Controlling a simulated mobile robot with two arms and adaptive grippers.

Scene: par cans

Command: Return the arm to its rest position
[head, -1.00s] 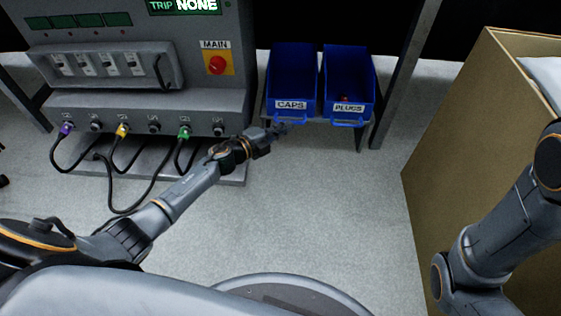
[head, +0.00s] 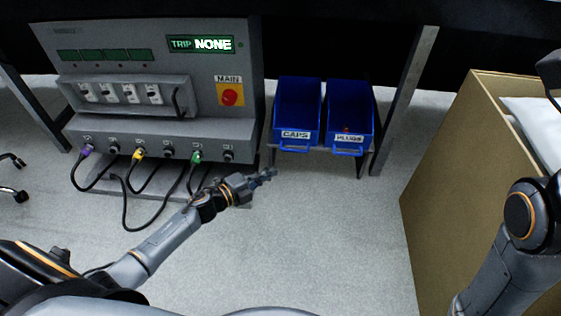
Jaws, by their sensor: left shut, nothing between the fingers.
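My left arm reaches in from the lower left. My left gripper (head: 268,174) is shut and empty, in front of the grey power panel (head: 160,85) and just below the blue CAPS bin (head: 296,112). It appears apart from the bin. My right arm (head: 515,240) shows at the right edge. Its gripper is outside the view.
The panel has purple, yellow and green plugs with black cables, a red MAIN button (head: 228,97) and a display reading TRIP NONE. The blue PLUGS bin (head: 348,112) stands beside the CAPS bin. A large cardboard box (head: 440,180) is at right. Floor between is clear.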

